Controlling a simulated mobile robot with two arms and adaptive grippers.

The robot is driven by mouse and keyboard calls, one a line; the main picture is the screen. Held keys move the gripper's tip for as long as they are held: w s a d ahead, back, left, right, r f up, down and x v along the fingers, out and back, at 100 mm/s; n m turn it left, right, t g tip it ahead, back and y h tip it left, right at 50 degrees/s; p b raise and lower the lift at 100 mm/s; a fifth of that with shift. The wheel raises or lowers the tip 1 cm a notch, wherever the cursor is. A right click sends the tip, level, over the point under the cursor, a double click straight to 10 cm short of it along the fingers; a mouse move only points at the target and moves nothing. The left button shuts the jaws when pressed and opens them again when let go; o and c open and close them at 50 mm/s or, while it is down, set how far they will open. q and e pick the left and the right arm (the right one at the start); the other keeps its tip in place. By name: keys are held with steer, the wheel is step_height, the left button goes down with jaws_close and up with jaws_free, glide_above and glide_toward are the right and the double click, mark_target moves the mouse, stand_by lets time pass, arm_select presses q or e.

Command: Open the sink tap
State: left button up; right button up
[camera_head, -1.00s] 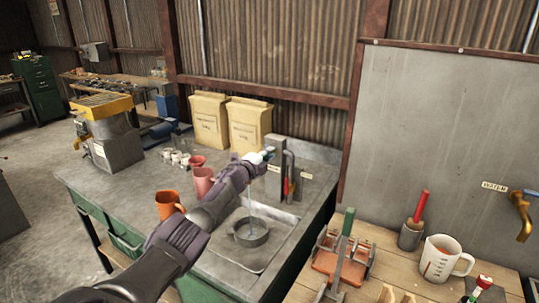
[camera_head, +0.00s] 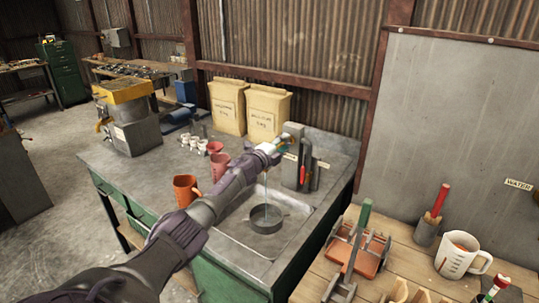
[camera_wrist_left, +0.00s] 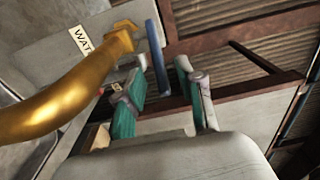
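The sink (camera_head: 280,239) is set in the grey bench, with a dark round pan (camera_head: 266,219) in it. A thin pale stream like water falls into the pan from under my left arm. My left gripper (camera_head: 286,143) is above the back of the sink, and my arm hides the tap in the head view. In the left wrist view, the brass tap (camera_wrist_left: 62,98) has a blue lever (camera_wrist_left: 157,58). The teal fingers of my left gripper (camera_wrist_left: 160,108) are apart, and the lever appears in the gap beyond them; contact is unclear. My right gripper is not in view.
Orange and pink jugs (camera_head: 186,188) stand left of my arm. Two paper sacks (camera_head: 267,112) stand behind. A grey holder with red-handled tools (camera_head: 305,168) is right of my gripper. A wooden table (camera_head: 410,258) with a measuring jug (camera_head: 459,255) is at the right.

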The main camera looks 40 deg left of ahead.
arm_select(q)
steer(key=s, duration=0.9)
steer(key=shift+s+d, duration=0.3)
steer(key=shift+s, duration=0.1)
